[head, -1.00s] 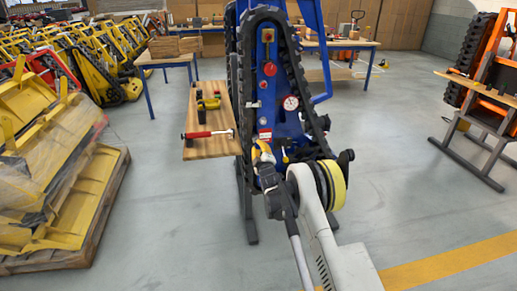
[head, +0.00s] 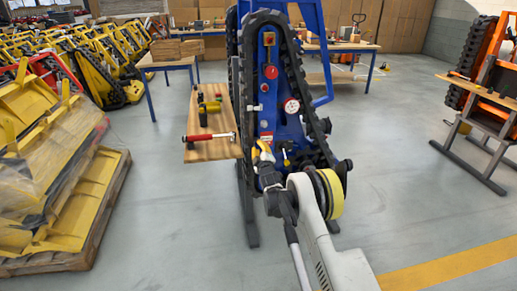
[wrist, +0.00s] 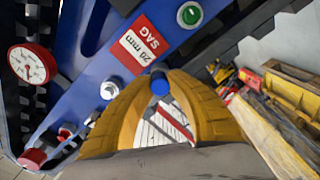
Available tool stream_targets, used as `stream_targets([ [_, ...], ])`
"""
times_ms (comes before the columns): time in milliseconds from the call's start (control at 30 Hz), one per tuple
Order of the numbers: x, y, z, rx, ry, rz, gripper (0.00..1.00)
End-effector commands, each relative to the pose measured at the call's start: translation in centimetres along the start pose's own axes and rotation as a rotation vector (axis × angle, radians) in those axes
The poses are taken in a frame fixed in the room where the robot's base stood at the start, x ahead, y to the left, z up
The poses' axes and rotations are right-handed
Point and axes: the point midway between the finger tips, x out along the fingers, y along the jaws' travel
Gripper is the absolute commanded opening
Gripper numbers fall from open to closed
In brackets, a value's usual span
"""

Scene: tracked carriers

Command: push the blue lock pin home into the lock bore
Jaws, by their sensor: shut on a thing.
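The blue lock pin (wrist: 160,86) shows its round blue end between the yellow fingertips of my gripper (wrist: 160,80) in the wrist view. The fingers are shut on it. In the head view my gripper (head: 262,152) is at the lower left of the blue track carrier (head: 285,130), close to its face. The lock bore cannot be made out; the fingers and pin cover the area beyond. I cannot tell how deep the pin sits.
A red-and-white "20 mm SAG" label (wrist: 141,44), a green button (wrist: 190,14) and a dial gauge (wrist: 32,64) are on the carrier near my fingers. A wooden shelf (head: 216,150) with a red-handled hammer (head: 208,137) stands left. Open floor lies right.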

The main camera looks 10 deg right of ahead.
Motion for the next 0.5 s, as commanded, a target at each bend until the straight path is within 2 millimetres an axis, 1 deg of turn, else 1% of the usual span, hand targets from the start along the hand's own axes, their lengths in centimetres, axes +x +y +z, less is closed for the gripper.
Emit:
stream_targets([
  [133, 0.4, 0.0, 0.0, 0.000, 0.000, 0.000, 0.00],
  [267, 0.3, 0.0, 0.0, 0.000, 0.000, 0.000, 0.00],
  [500, -0.7, 0.0, 0.0, 0.000, 0.000, 0.000, 0.00],
])
